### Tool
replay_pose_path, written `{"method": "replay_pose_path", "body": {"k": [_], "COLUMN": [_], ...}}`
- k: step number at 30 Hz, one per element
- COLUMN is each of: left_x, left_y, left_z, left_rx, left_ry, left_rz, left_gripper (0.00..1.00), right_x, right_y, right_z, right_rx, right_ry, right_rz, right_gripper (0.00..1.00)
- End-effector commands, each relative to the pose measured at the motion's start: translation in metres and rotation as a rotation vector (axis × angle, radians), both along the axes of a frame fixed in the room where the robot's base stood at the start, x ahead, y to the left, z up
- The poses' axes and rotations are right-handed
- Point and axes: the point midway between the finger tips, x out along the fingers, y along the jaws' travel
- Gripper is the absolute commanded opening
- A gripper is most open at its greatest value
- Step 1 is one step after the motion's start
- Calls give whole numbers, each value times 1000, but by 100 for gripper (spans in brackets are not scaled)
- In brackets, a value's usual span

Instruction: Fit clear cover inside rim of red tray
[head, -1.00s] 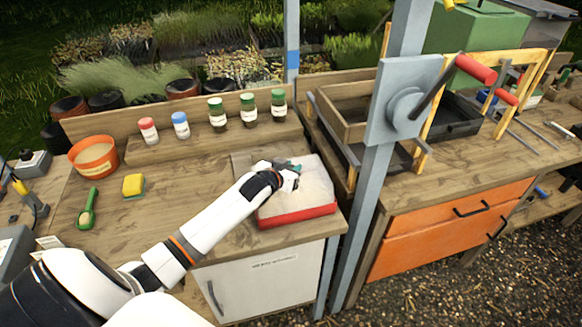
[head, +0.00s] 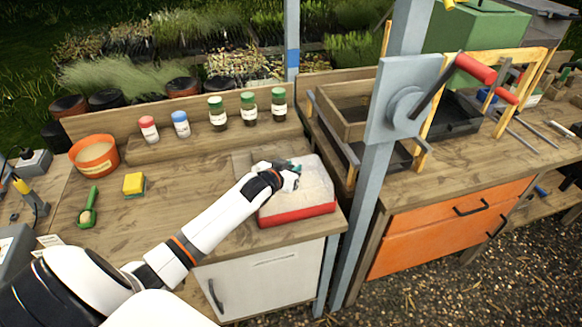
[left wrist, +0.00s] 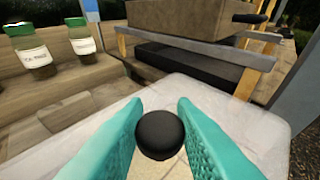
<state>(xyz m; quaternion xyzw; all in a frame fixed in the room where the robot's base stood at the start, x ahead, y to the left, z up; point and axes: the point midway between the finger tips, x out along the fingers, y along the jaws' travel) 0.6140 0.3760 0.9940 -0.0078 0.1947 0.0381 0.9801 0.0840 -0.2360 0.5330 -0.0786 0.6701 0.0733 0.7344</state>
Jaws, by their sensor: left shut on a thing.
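The red tray (head: 297,216) lies near the front right edge of the left workbench; its front wall shows. The clear cover (head: 311,186) sits over the tray, and in the left wrist view its pale, see-through surface (left wrist: 255,125) spreads below my fingers. A round black knob (left wrist: 160,135) stands on the cover between the teal fingertips. My left gripper (head: 292,168) is shut on this knob from above. Whether the cover's edge lies inside the rim all round, I cannot tell; my arm and gripper hide part of it. My right gripper is not in view.
Lidded jars (head: 248,110) stand on the ledge behind the tray. A grey post (head: 365,210) rises right of the bench.

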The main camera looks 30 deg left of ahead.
Motion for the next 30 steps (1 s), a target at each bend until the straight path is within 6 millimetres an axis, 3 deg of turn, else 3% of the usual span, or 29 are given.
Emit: {"method": "replay_pose_path", "body": {"k": [30], "left_x": [0], "left_y": [0], "left_z": [-6], "left_rx": [1], "left_ry": [0], "left_rz": [1], "left_gripper": [0], "right_x": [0], "right_y": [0], "right_z": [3], "right_rx": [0], "right_ry": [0], "right_rz": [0], "right_gripper": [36]}}
